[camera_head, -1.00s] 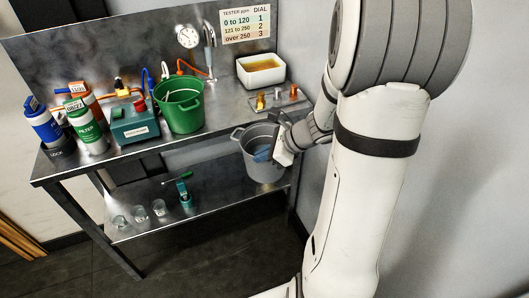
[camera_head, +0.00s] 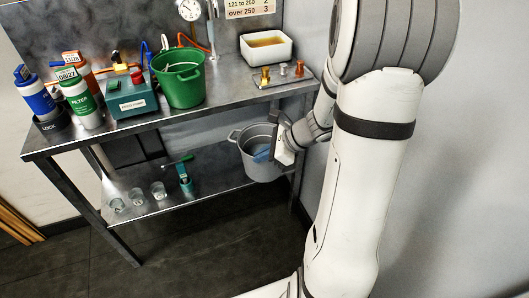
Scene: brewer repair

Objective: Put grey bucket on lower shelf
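The grey bucket (camera_head: 250,168) is upright at the right end of the bench, below the worktop level. A blue item (camera_head: 262,156) shows inside it. My gripper (camera_head: 273,143) is at the bucket's right rim and appears shut on it; the fingertips are partly hidden. The lower shelf (camera_head: 215,191) is a metal plate under the bench. The bucket overlaps its right end in the picture; I cannot tell whether its base touches the shelf.
Several small glasses (camera_head: 138,196) and a green-handled tool (camera_head: 185,178) stand on the shelf left of the bucket. A bench leg (camera_head: 299,180) is close on the right.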

